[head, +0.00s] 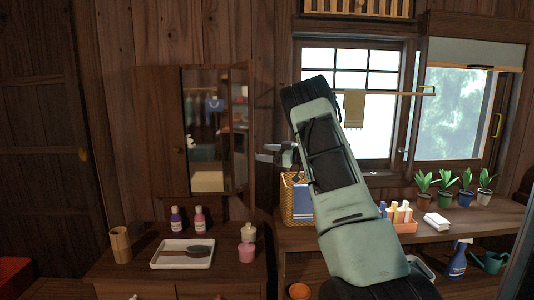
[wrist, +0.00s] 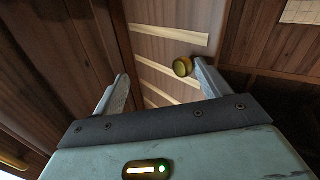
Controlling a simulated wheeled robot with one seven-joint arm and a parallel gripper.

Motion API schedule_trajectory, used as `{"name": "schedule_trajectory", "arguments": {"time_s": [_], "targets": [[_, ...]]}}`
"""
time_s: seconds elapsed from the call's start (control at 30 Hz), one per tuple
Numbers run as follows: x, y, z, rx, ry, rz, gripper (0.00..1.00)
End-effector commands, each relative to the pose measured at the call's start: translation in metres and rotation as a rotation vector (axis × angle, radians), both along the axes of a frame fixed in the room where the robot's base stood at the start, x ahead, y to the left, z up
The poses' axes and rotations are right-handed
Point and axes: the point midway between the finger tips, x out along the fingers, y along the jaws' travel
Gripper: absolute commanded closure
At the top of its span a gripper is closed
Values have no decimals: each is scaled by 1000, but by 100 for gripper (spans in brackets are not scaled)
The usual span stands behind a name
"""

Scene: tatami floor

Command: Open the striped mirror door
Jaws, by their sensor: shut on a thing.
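The mirror cabinet hangs on the plank wall in the head view, with a mirror (head: 207,130) in its middle. A dark wooden door panel (head: 240,135) stands at an angle at its right side. In the wrist view the striped mirror door (wrist: 158,50) shows pale slanting bands and a round brass knob (wrist: 183,67). My gripper (head: 268,153) is at the right of the cabinet. In the wrist view its fingers (wrist: 160,80) are apart, with the door between them and the right finger beside the knob. Exact finger contact is hard to see.
Below is a wooden counter with a white tray (head: 183,254), purple and pink bottles (head: 176,220) and a bamboo cup (head: 121,244). A wicker basket (head: 297,207) stands behind my arm. Potted plants (head: 465,188) line the right shelf under the windows.

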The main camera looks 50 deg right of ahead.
Motion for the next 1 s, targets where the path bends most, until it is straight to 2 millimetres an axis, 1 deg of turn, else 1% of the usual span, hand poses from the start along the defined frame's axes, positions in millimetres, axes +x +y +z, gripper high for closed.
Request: {"name": "schedule_trajectory", "arguments": {"time_s": [0.03,0.07,0.13,0.17,0.2,0.23,0.37,0.5,0.7,0.83,1.0], "targets": [[5,0,-2,-5,0,-8,43],[4,-1,-2,-5,0,-8,44],[-1,-3,-2,-5,0,-9,50],[-4,-4,-2,-5,0,-10,55],[-10,-5,-2,-5,1,-11,57],[-15,-7,-3,-4,1,-11,57],[-43,-15,-2,-4,0,-10,57],[-77,-24,-2,-4,-1,-10,57],[-122,-36,-1,-3,-2,-7,57],[-146,-42,-1,-1,-2,-5,57],[-164,-47,0,-1,-3,-2,57]]}}
